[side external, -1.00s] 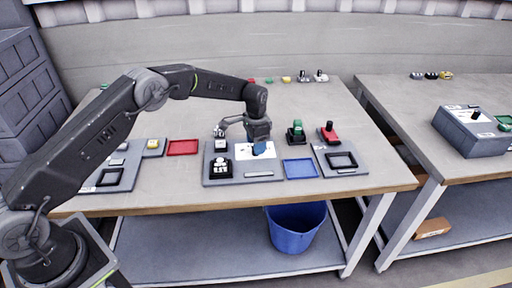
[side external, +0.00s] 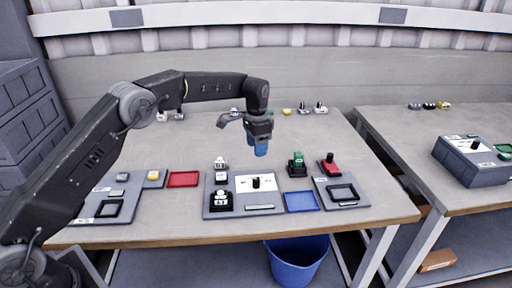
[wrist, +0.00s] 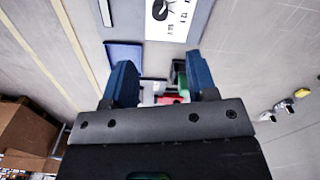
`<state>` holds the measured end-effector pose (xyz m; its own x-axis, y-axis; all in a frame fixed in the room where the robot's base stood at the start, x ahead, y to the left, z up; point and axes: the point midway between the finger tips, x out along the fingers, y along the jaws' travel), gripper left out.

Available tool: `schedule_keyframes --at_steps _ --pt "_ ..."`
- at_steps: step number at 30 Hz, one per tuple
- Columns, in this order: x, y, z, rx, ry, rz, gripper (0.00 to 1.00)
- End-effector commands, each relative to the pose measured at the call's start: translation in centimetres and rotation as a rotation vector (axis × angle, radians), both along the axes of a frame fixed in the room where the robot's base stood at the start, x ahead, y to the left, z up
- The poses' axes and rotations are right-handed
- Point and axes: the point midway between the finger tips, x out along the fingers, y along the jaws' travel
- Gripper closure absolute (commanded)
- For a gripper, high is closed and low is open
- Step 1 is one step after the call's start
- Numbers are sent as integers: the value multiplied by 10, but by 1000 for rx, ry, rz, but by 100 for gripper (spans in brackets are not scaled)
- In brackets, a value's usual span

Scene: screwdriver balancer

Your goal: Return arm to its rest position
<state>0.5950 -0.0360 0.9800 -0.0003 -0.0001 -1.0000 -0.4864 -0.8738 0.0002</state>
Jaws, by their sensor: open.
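My gripper (side external: 258,149) hangs open above the table, pointing down, with blue fingers and nothing between them. In the wrist view the two blue fingers (wrist: 160,82) stand wide apart. Below it in the side view is a grey board (side external: 222,184) with a white panel (side external: 244,186) that carries an upright black knob (side external: 256,183). The gripper is clear of the knob. The white panel also shows at the top of the wrist view (wrist: 182,22).
A blue tray (side external: 301,202) and a red tray (side external: 184,179) flank the board. A green block (side external: 297,160) and a red block (side external: 331,166) stand to the right. Small parts line the back. A blue bucket (side external: 296,262) sits below the table. The table's back middle is mostly clear.

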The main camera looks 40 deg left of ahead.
Motion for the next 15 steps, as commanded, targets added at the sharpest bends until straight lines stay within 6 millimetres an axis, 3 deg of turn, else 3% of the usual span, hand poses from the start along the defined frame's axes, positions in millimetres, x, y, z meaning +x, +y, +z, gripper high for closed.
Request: schedule_keyframes --at_steps 4,8,15 --pt "-4 0 12 0 -13 10 48" --pt "-22 -2 50 0 -51 46 48" --pt "-88 -5 128 -8 -151 147 48"
